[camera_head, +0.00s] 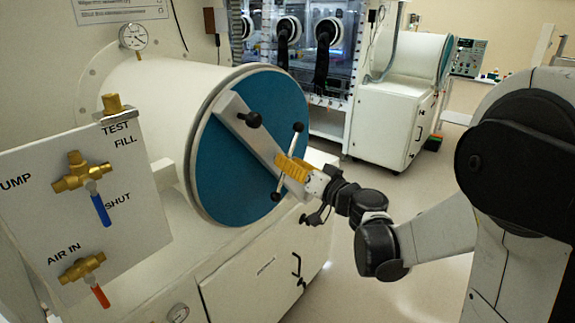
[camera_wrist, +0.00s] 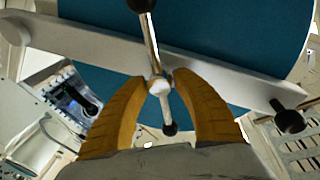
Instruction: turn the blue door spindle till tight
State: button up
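The round blue door (camera_head: 238,150) closes the end of the white cylindrical chamber. A pale bar (camera_head: 250,133) crosses its face diagonally. The spindle's thin metal cross-handle (camera_head: 285,175) has a black ball at each end and sits near the bar's middle. In the wrist view the spindle hub (camera_wrist: 160,86) lies between my fingertips, with the cross-handle running up and down through it. My gripper (camera_head: 291,167) has two yellow fingers, one on each side of the hub, seen also in the wrist view (camera_wrist: 161,76). Whether they press on it is unclear.
A valve panel (camera_head: 90,200) with blue and red levers stands at left. Clear floor (camera_head: 370,285) lies right of the white cabinet (camera_head: 262,268).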

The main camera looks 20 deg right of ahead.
jog(key=shift+w+a, duration=0.15)
jog(key=shift+w, duration=0.05)
grip_shut()
